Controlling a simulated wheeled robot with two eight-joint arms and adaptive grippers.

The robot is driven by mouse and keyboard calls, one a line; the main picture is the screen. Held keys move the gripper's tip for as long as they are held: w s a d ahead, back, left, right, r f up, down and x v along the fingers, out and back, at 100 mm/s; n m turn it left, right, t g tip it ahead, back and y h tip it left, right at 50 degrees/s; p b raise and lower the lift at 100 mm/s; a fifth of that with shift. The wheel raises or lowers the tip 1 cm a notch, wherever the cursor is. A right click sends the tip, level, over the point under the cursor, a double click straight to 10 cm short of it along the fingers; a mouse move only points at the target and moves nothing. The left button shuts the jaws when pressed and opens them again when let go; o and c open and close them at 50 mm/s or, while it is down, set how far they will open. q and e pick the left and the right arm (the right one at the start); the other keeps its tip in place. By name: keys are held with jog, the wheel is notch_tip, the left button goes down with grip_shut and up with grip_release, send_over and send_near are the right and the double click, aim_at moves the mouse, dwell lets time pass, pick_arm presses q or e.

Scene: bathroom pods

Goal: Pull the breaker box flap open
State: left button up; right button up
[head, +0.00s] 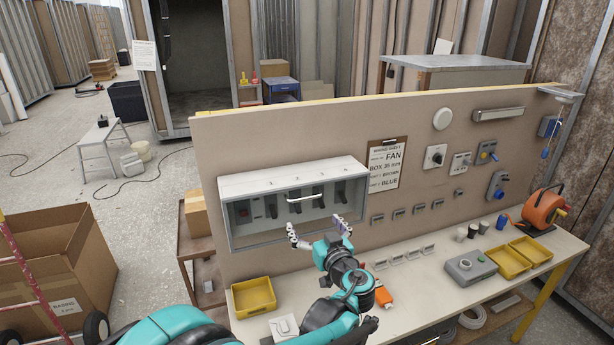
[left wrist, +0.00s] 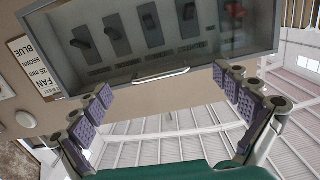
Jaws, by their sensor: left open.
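The breaker box (head: 235,188) is a pale grey box on the upright board, with dark switches showing in its front. I cannot tell whether a clear flap covers the switches. In the left wrist view, which is upside down, the handle (left wrist: 160,76) shows at the box's edge, between the fingertips in the picture. My left gripper (head: 317,230) is open and empty, in front of and below the handle, with no visible contact. My right gripper is not in view.
The workbench (head: 425,276) below holds a yellow tray (head: 253,297), a grey control box (head: 470,267) and an orange reel (head: 543,210). A paper notice (head: 387,165) and several fittings are on the board right of the box. A large carton (head: 50,262) stands at left.

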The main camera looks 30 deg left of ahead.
aim_at(306, 199)
pick_arm(q)
jog(key=shift+n+t+y, duration=0.3)
jog(key=w+a, duration=0.1)
jog(key=w, duration=0.1)
jog(key=w+a+r, duration=0.1)
jog(key=w+a, duration=0.1)
jog(key=w+a+r, duration=0.1)
jog(key=w+a, duration=0.1)
jog(key=shift+a+r, duration=0.1)
jog(key=shift+a, duration=0.15)
jog(key=shift+w+a+p, duration=0.1)
jog(key=shift+a+p, duration=0.1)
jog(key=shift+p, duration=0.1)
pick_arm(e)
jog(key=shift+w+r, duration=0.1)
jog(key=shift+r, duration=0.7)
